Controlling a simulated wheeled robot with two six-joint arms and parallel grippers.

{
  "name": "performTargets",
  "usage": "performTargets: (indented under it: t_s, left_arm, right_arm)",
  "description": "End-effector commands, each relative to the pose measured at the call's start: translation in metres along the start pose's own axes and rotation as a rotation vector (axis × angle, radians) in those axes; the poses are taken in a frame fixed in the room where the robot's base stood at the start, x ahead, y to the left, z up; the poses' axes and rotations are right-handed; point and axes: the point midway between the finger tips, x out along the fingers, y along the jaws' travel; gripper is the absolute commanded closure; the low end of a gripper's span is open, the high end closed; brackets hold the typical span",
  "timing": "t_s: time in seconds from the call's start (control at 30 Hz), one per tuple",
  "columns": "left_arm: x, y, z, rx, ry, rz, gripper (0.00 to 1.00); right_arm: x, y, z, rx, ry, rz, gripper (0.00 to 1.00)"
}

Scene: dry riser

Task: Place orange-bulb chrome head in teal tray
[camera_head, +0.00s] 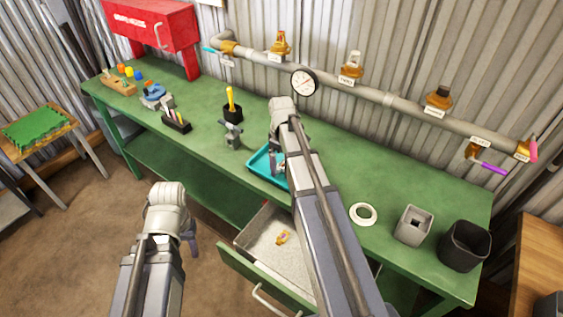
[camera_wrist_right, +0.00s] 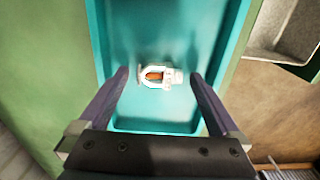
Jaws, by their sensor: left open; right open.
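The chrome head with an orange bulb (camera_wrist_right: 157,77) lies on its side on the floor of the teal tray (camera_wrist_right: 160,127) in the right wrist view. My right gripper (camera_wrist_right: 160,76) is over the tray, open, with a finger on either side of the head. Whether the fingers touch it I cannot tell. In the head view the teal tray (camera_head: 262,166) is on the green bench, partly hidden by my right arm. My left gripper (camera_head: 191,240) is open and low in front of the bench, away from the tray.
An open drawer (camera_head: 250,232) below the bench holds a small orange-and-purple piece (camera_head: 282,237). A wall pipe (camera_head: 400,104) with several heads runs behind.

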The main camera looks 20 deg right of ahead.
Motion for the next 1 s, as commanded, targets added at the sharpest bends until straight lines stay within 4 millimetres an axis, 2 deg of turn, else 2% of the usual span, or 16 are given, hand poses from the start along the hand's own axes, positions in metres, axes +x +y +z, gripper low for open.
performTargets:
  t_s: [0.17,0.37,0.57,1.0]
  left_arm:
    - [-0.002,0.0,0.0,0.0,0.0,0.0,0.56]
    - [-0.015,-0.001,0.001,0.0,0.0,0.0,0.56]
    - [-0.04,-0.004,0.002,0.0,0.0,0.0,0.56]
    - [-0.107,-0.01,0.006,0.0,0.0,0.0,0.56]
  right_arm:
    - [-0.002,0.0,0.0,0.0,0.0,0.0,0.01]
    - [-0.015,0.0,0.0,0.0,0.0,0.0,0.01]
    - [-0.04,0.0,0.0,0.0,0.0,0.0,0.01]
    - [-0.107,0.0,0.0,0.0,0.0,0.0,0.01]
